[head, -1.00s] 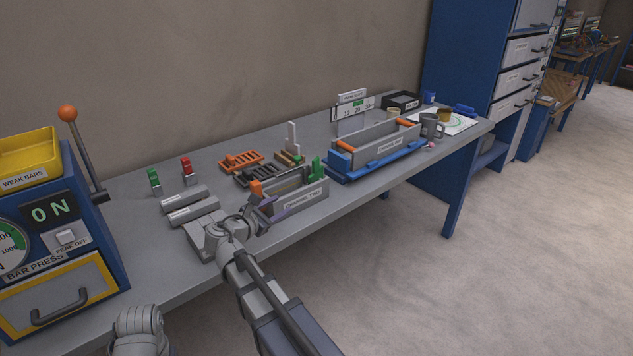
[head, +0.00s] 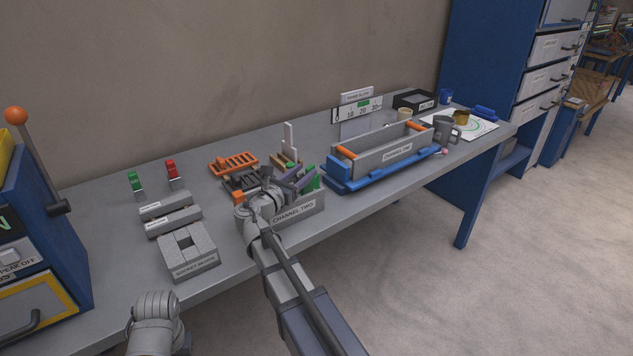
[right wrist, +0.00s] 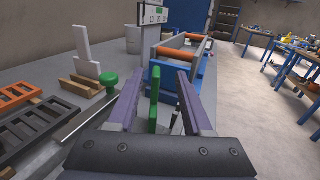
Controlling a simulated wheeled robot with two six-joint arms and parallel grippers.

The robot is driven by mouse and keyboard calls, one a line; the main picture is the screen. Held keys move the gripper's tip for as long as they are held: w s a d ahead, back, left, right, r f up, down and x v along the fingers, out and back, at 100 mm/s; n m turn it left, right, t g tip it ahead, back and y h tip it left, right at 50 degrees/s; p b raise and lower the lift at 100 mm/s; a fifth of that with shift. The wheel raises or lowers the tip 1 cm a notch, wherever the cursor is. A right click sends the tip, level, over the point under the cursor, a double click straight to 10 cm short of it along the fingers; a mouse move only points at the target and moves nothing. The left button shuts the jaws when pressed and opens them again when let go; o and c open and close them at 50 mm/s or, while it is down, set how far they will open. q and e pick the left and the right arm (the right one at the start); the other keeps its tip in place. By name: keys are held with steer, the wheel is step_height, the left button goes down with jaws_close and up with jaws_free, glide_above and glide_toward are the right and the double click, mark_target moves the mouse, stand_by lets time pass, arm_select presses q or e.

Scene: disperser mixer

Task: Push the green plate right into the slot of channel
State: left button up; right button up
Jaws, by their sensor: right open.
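The grey trough labelled CHANNEL TWO (head: 293,213) stands near the front edge of the bench, partly covered by my right arm. The green plate (head: 315,182) stands upright at its right end. My right gripper (head: 300,178) is over the channel, with its purple fingers beside the plate. In the right wrist view, the green plate (right wrist: 154,112) shows edge-on between the two fingers of the open right gripper (right wrist: 158,85), with gaps on both sides. The slot itself is hidden, so I cannot tell how the plate sits in it.
A larger channel in a blue tray (head: 345,184) stands right of CHANNEL TWO. Behind are orange (head: 233,162) and black racks and a wooden block with a white upright (head: 289,138). Grey bars (head: 172,218) and a grey block (head: 188,253) lie left. Bare bench lies at the back left.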

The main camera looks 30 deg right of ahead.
mark_target(315, 184)
steer(key=shift+x, duration=1.4)
steer(key=shift+w+f+b+x, duration=0.15)
steer(key=shift+b+x, duration=0.05)
steer(key=shift+x, duration=1.1)
steer(key=shift+w+f+b+x, duration=0.1)
steer(key=shift+f+b+x, duration=0.1)
steer(key=shift+x, duration=1.1)
steer(key=shift+a, duration=0.2)
jaws_close()
